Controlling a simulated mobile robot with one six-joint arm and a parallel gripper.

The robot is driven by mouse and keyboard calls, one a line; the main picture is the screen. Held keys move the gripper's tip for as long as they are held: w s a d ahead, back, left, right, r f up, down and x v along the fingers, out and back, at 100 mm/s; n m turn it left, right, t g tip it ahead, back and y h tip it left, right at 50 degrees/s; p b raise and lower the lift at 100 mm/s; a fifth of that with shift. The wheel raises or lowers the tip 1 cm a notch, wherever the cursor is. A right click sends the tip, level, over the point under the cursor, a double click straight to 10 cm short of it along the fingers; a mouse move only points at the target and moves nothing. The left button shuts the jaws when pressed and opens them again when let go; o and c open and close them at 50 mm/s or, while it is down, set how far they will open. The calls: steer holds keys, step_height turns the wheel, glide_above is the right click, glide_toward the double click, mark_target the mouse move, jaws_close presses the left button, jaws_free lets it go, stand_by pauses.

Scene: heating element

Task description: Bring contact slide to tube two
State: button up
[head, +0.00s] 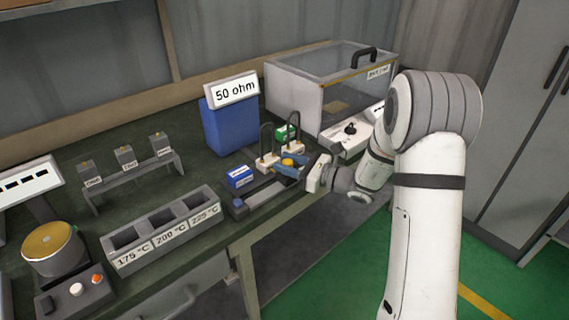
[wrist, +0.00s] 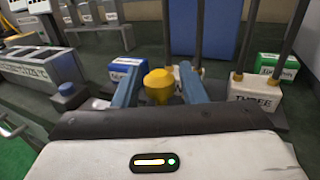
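The contact slide appears as a yellow knob (head: 288,162) on a dark rail at the bench's front edge; it also shows in the wrist view (wrist: 158,86). My gripper (head: 283,167) has its blue fingers on either side of the knob, with small gaps visible in the wrist view (wrist: 159,82). The fingers look open. Behind the rail, a white block labelled THREE (wrist: 256,92) carries dark upright tubes. Another white block (head: 267,163) with a tube stands to its left; in the wrist view the knob hides most of its label.
A blue block (head: 240,177) and a green block (head: 286,132) flank the white blocks. A blue box with a 50 ohm sign (head: 230,122) stands behind. A slotted temperature rack (head: 163,228) is left, and a clear-lidded case (head: 330,85) is at the back right.

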steer(key=shift+o, duration=0.8)
steer(key=v, duration=0.7)
steer(key=shift+s+d, duration=0.2)
steer(key=shift+d, duration=0.1)
